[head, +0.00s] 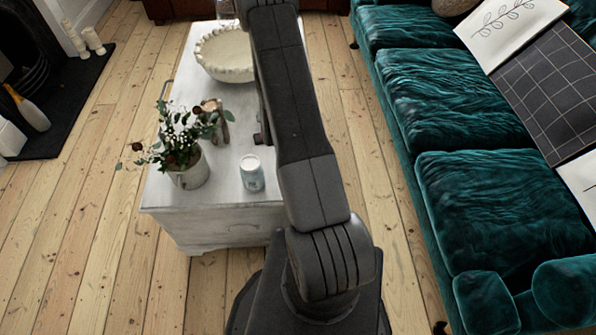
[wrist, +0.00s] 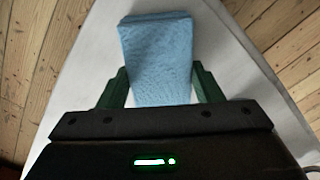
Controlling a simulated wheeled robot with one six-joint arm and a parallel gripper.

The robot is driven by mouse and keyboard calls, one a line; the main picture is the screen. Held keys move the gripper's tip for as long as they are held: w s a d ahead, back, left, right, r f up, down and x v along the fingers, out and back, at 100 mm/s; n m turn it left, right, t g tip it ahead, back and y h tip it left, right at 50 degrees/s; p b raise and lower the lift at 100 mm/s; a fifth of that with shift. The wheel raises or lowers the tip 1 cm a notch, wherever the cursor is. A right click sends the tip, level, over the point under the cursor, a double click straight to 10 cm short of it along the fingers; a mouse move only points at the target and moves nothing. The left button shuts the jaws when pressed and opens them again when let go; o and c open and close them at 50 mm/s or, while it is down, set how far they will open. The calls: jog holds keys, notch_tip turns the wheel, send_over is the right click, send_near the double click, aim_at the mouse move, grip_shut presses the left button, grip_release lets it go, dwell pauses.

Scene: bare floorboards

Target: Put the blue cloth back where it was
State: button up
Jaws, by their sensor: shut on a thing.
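The blue cloth (wrist: 158,62) shows in the wrist view as a folded, light blue piece between the two green fingers. My gripper (wrist: 160,84) is shut on it, with one finger at each side of the cloth. Below the cloth in that view is a pale surface; I cannot tell whether the cloth touches it. In the head view my arm hides the cloth and the gripper.
A whitewashed chest (head: 226,214) bears a plant in a pot (head: 189,174), a candle jar (head: 252,173), a wooden object (head: 217,122) and a scalloped bowl (head: 226,55). A green velvet sofa (head: 480,130) stands on the right. Floorboards (head: 100,230) at left are clear.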

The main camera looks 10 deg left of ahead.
jog(key=o, duration=0.9)
notch_tip(320, 180, up, 12)
jog(key=shift+r+p, duration=0.1)
jog(key=shift+p, duration=0.5)
